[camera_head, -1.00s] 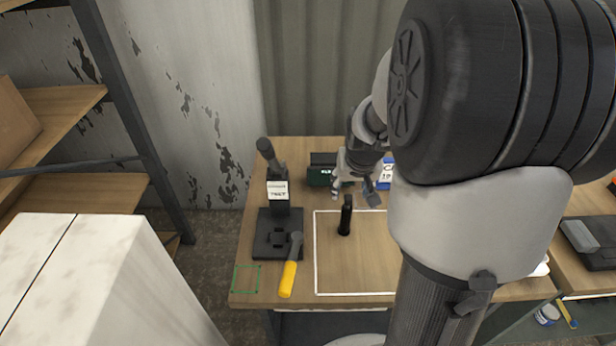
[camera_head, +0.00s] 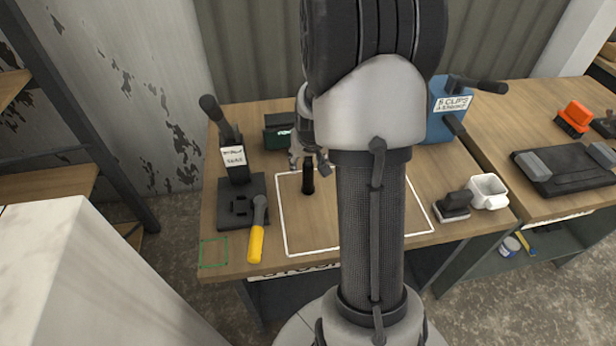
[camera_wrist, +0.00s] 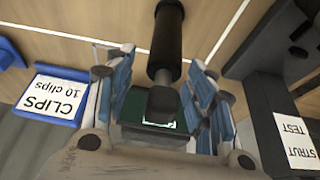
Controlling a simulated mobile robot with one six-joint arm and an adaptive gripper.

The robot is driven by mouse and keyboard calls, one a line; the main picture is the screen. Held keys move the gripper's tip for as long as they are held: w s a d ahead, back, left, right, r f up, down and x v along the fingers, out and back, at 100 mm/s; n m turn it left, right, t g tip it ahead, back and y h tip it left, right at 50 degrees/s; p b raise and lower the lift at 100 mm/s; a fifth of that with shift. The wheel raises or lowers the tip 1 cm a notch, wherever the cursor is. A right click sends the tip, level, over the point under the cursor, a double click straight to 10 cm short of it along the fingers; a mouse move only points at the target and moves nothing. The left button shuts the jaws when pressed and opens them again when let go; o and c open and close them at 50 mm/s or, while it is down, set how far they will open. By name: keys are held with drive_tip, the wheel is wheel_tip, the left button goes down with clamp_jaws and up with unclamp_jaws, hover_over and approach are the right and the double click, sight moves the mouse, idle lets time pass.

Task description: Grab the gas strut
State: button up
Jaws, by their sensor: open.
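The gas strut appears to be the black upright cylinder (camera_head: 308,179) standing on the workbench inside a white outlined area. It shows large in the wrist view (camera_wrist: 167,45), its dark end between my fingers in the picture. My gripper (camera_head: 309,163) is open at the strut's upper part; its blue-grey fingers (camera_wrist: 160,92) sit left and right of the strut in the wrist view. I cannot tell whether the fingers touch it. My arm hides part of the bench to the right.
A dark green box (camera_head: 279,131) is behind. A clips box (camera_wrist: 52,98) shows in the wrist view. A blue dispenser (camera_head: 440,120) and white cup (camera_head: 488,191) are right.

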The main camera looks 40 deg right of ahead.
drive_tip(key=shift+r, duration=0.1)
clamp_jaws()
idle(0.5)
